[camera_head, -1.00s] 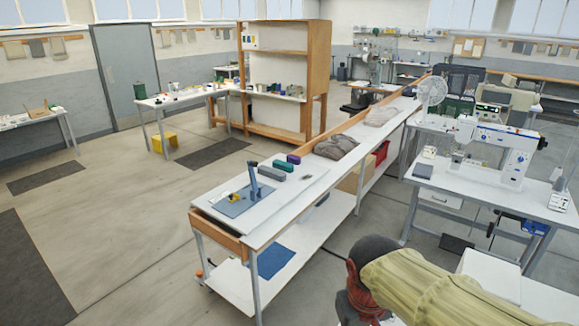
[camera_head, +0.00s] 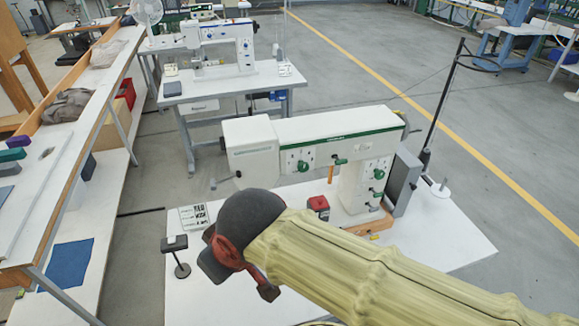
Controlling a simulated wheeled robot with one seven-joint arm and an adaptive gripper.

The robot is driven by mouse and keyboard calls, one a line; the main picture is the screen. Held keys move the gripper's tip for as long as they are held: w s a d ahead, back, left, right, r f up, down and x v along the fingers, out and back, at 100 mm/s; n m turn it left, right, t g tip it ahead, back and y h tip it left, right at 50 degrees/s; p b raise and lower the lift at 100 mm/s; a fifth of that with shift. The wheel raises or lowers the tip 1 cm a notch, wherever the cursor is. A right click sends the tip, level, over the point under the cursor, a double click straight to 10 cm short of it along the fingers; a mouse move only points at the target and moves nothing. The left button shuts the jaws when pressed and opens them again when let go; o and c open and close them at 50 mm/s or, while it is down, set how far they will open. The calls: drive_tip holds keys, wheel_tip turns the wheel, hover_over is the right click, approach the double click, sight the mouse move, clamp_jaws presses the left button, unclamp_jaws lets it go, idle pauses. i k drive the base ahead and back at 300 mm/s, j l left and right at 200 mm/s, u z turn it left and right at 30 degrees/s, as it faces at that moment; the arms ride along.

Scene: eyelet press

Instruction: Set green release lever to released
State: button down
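A white and green sewing-type machine (camera_head: 330,128) stands on a white table in the middle of the view. Its front carries several small green controls: one knob (camera_head: 302,166) at the left, a short green handle (camera_head: 340,161) in the middle, and knobs at the right. An orange lever (camera_head: 331,173) hangs beside the handle. I cannot tell for sure which control is the green release lever, or its setting. My gripper (camera_head: 242,276), with red-orange parts below a dark wrist, is in front of the machine, apart from its controls. Its fingertips are mostly hidden by the wrist.
A thin black pole (camera_head: 440,104) rises at the right. A long bench (camera_head: 75,145) runs along the left. Another sewing machine (camera_head: 220,47) stands behind.

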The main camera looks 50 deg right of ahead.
sight(338, 162)
drive_tip(key=z, duration=0.4)
drive_tip(key=l+z, duration=0.15)
drive_tip(key=z, duration=0.7)
drive_tip(key=l+z, duration=0.1)
drive_tip(key=z, duration=0.35)
drive_tip(key=i, duration=0.05)
